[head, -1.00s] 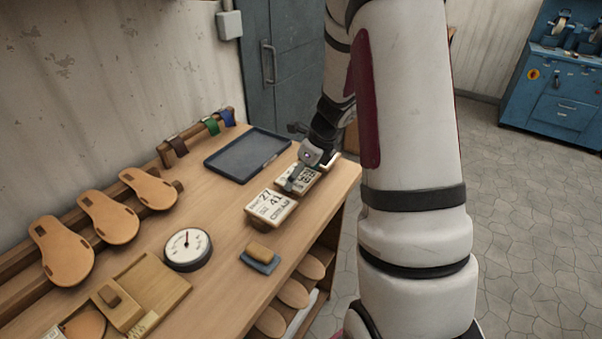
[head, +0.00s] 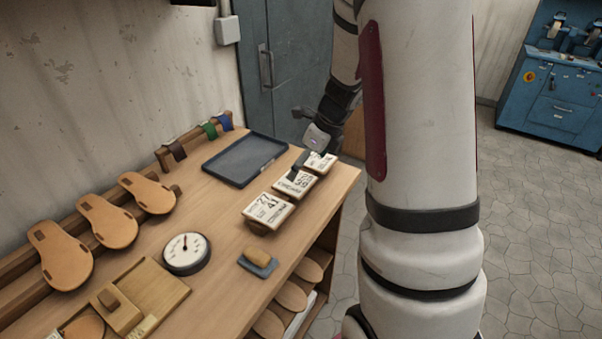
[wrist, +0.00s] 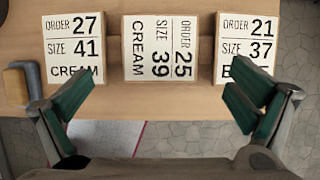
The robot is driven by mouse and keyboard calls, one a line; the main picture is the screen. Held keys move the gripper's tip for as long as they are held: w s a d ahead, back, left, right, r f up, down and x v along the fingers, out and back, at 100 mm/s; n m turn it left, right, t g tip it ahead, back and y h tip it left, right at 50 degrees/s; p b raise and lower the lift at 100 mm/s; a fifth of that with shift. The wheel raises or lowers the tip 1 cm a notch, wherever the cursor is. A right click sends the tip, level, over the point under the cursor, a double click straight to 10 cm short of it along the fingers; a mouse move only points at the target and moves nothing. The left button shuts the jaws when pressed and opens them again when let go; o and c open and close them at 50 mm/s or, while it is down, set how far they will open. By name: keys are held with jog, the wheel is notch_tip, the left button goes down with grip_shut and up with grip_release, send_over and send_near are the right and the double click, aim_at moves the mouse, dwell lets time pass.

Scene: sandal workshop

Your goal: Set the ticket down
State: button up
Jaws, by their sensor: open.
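The ticket reading order 25, size 39, cream (wrist: 160,48) lies flat on the middle of three small wooden stands, its print turned sideways. It also shows in the head view (head: 295,184). A ticket for order 27, size 41 (wrist: 74,48) is on the left stand, and one for order 21, size 37 (wrist: 246,46) is on the right stand. My gripper (wrist: 160,100) is open and empty, its green-padded fingers spread wide and apart from the middle ticket. In the head view my gripper (head: 303,160) is above the bench beside the middle ticket, partly hiding its far side.
The wooden bench (head: 215,222) holds a dark blue tray (head: 245,159), a round dial (head: 186,253) and a brush-like block on a blue pad (head: 258,262). Several sandal soles (head: 105,222) lean along the wall. The bench's edge is close to the stands.

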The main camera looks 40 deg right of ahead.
jog(key=s+a+r+n, duration=0.5)
jog(key=a+r+n, duration=0.45)
jog(key=r, duration=0.35)
jog(key=s+a+r+n, duration=0.3)
jog(key=s+a+n, duration=0.2)
jog(key=s+n, duration=0.3)
jog(key=s+a+r+n+t+h, duration=0.1)
jog(key=s+a+r+n, duration=0.2)
jog(key=n, duration=1.1)
jog(key=s+a, duration=0.3)
jog(key=s, duration=0.2)
jog(key=shift+s+a+r+h, duration=0.25)
jog(key=shift+s+r+h, duration=0.05)
jog(key=shift+r, duration=0.05)
jog(key=shift+n, duration=0.25)
